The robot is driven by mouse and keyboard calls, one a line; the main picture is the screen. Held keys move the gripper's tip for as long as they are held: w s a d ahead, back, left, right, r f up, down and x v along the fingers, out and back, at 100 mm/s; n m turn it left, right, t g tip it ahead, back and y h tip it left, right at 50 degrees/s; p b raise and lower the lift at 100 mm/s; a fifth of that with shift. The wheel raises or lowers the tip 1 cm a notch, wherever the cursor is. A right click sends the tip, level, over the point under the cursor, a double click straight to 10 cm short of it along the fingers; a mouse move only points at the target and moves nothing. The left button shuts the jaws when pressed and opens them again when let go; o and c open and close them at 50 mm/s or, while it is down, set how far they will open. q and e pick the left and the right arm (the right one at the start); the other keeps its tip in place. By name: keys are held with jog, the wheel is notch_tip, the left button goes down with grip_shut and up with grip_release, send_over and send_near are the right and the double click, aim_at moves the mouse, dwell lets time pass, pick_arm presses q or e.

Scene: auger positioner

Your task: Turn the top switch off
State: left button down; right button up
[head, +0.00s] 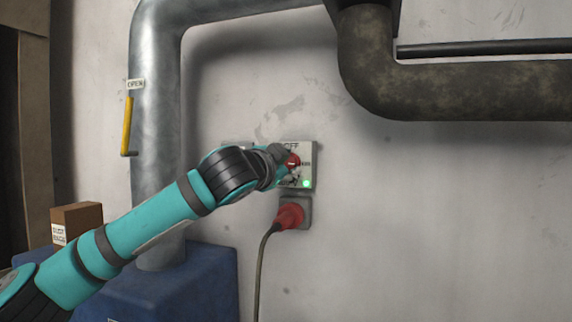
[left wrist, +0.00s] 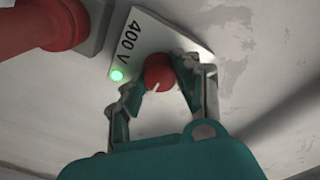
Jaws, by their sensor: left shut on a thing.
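The switch is a pale wall plate (head: 307,149) with a red knob (head: 293,162) and a lit green lamp (head: 306,183). The letters at its top are partly covered and seem to read OFF. My left gripper (head: 284,165) reaches the knob from the left. In the left wrist view the gripper (left wrist: 161,86) has its two fingers closed on either side of the red knob (left wrist: 159,70). The plate (left wrist: 138,40) there shows "400 V" and the green lamp (left wrist: 117,75) is lit. My right gripper is not in view.
A red plug (head: 290,215) with a hanging cable sits in a socket just below the switch. A grey pipe (head: 155,100) with a yellow lever (head: 127,125) stands to the left. A dark pipe (head: 450,92) runs at upper right. The wall at right is clear.

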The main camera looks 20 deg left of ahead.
pick_arm(q)
jog(key=n+b, duration=0.3)
jog(key=shift+f, duration=0.3)
jog(key=n+b, duration=0.4)
jog(key=n, duration=0.1)
jog(key=shift+r+n, duration=0.1)
jog(key=shift+n, duration=0.2)
jog(key=n+b, duration=0.2)
jog(key=n, duration=0.2)
jog(key=shift+n+y+b, duration=0.3)
jog(key=shift+n+b, duration=0.05)
jog(key=shift+n, duration=0.05)
jog(key=n+b, duration=0.1)
jog(key=n, duration=0.4)
jog(key=shift+r+t, duration=0.15)
jog(key=shift+t, duration=0.15)
jog(key=c, duration=0.9)
grip_release()
jog(key=shift+c, duration=0.2)
